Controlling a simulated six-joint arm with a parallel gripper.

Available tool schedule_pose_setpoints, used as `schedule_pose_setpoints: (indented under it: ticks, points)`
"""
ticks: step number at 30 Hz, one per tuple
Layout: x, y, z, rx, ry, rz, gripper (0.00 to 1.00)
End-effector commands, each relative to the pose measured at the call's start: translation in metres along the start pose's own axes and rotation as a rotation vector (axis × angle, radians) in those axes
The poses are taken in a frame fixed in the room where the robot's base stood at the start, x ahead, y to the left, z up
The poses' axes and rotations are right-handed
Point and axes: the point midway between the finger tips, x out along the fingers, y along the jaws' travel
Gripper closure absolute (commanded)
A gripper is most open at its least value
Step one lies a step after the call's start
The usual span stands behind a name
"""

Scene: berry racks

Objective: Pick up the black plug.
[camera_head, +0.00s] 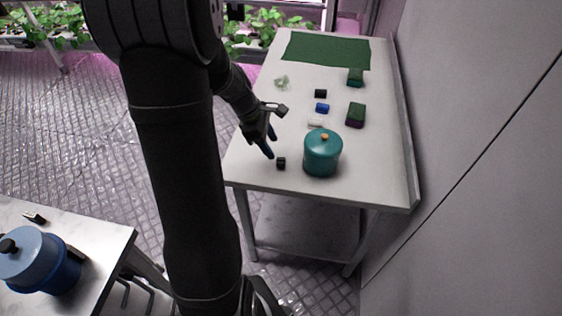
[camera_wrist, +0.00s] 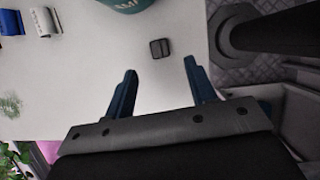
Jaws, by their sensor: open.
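A small black block, which looks like the black plug (camera_head: 281,163), lies on the white table near its front edge, left of a teal canister. In the wrist view the black plug (camera_wrist: 160,48) lies just beyond my fingertips, between their lines. My gripper (camera_head: 271,146) is above the table just behind and left of the plug, and the wrist view shows my gripper (camera_wrist: 160,67) open and empty, its two blue fingers wide apart. Another small black block (camera_head: 320,93) lies farther back on the same table.
The teal canister (camera_head: 322,155) stands close to the plug. A blue block (camera_head: 322,107), a white block (camera_head: 316,122) and two dark green-topped blocks (camera_head: 356,115) (camera_head: 355,77) lie behind it. A green mat (camera_head: 326,49) covers the far end. A wall borders the right.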

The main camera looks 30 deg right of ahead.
Motion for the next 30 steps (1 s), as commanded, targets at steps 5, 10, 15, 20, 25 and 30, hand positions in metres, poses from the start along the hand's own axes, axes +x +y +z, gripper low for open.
schedule_pose_setpoints:
  ticks: [5, 10, 15, 20, 25, 30]
  points:
    - [0.025, 0.000, 0.000, 0.000, 0.000, -0.002, 0.49]
    - [0.034, 0.000, 0.000, 0.001, 0.000, -0.002, 0.49]
    - [0.060, 0.000, -0.001, 0.000, 0.000, -0.004, 0.49]
    - [0.077, 0.000, -0.001, 0.000, 0.001, -0.002, 0.49]
    - [0.080, 0.001, -0.001, 0.000, 0.003, 0.001, 0.49]
    - [0.080, 0.001, -0.001, 0.000, 0.002, 0.001, 0.61]
